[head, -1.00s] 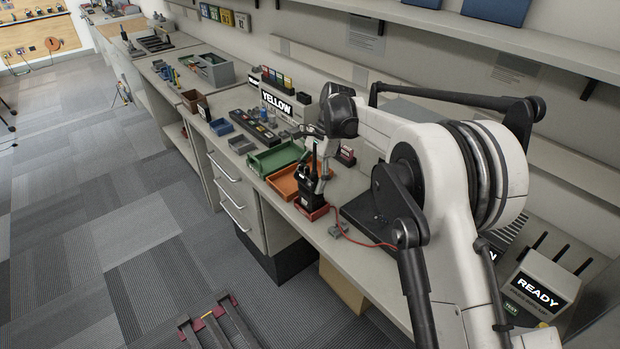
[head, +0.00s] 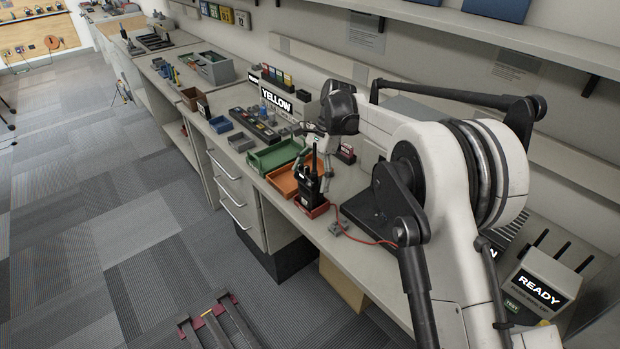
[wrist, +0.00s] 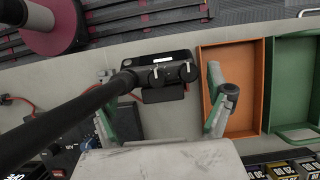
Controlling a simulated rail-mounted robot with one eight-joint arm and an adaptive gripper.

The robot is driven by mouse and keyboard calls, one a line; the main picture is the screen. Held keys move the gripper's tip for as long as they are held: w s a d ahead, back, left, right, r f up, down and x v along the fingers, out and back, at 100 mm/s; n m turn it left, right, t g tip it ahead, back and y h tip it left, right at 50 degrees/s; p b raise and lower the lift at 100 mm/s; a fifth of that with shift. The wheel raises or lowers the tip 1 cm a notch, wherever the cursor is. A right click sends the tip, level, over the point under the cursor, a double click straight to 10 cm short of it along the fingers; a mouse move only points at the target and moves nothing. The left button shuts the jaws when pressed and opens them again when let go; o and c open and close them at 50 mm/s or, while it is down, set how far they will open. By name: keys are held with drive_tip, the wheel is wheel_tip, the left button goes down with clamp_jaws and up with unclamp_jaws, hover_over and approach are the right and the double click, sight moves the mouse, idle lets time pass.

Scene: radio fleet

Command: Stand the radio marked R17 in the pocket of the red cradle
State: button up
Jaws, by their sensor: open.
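A black radio (head: 311,186) with a long antenna stands upright in the small red cradle (head: 311,210) at the bench's front edge. Its marking is not readable here. In the wrist view the radio (wrist: 165,76) shows from above, with its knobs, a pale label and the antenna crossing to the lower left. My gripper (wrist: 163,106) is open, with one finger on each side of the radio and visible gaps between. In the head view my gripper (head: 316,162) is around the radio's upper part.
An orange tray (wrist: 228,118) and a green tray (wrist: 294,91) lie beside the cradle. A red cable (head: 366,240) runs along the bench on the right. A charger marked READY (head: 541,285) stands at the far right. Bare bench top shows around the radio.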

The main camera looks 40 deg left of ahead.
drive_tip(key=v, duration=1.1)
drive_tip(key=shift+w+r, duration=0.1)
drive_tip(key=shift+w, duration=0.05)
drive_tip(key=shift+d, duration=0.1)
